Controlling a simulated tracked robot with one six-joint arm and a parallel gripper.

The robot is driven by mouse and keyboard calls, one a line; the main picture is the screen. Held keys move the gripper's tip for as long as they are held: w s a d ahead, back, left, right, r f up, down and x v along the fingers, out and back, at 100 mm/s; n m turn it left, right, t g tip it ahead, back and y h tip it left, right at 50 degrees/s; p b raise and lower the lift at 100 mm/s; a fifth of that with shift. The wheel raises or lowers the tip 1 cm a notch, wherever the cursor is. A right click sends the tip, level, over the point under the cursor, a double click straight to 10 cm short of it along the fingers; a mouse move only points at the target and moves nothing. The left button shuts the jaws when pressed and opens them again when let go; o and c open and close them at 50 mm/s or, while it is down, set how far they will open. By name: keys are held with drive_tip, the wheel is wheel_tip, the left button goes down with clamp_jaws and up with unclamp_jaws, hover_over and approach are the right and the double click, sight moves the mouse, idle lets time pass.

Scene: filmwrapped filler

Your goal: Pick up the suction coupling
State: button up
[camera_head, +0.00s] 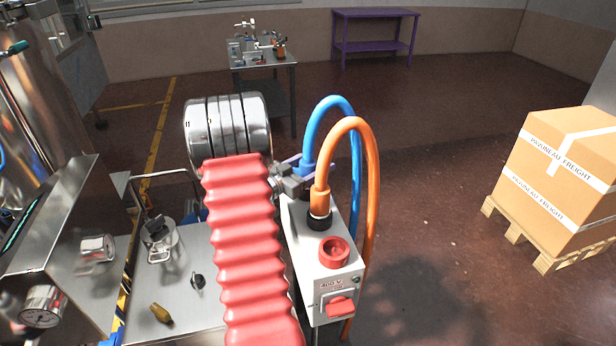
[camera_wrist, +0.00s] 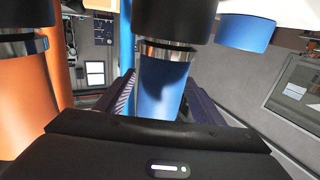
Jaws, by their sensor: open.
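Two couplings stand on the white pump box (camera_head: 318,258) in the head view. One is blue (camera_head: 307,169) with a blue hose; the other is orange (camera_head: 320,203) with an orange hose and a black collar. I see no label telling which is the suction one. My gripper (camera_head: 300,175) is at the blue coupling. In the wrist view the blue coupling (camera_wrist: 161,85) lies between my open purple fingers (camera_wrist: 166,105), below a silver ring and black collar. I cannot tell whether either finger touches it. The orange coupling (camera_wrist: 28,95) is close on the left.
The orange hose (camera_head: 371,200) and blue hose (camera_head: 355,160) arch up close beside my gripper. A carton (camera_head: 560,170) on a pallet is at right; a metal table (camera_head: 262,52) stands behind.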

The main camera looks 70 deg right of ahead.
drive_tip(key=shift+s+d, duration=0.15)
drive_tip(key=shift+d, duration=0.1)
drive_tip(key=shift+c, duration=0.5)
drive_tip(key=c, duration=1.4)
drive_tip(key=shift+r, duration=0.1)
wheel_tip(320, 180, up, 18)
idle(0.6)
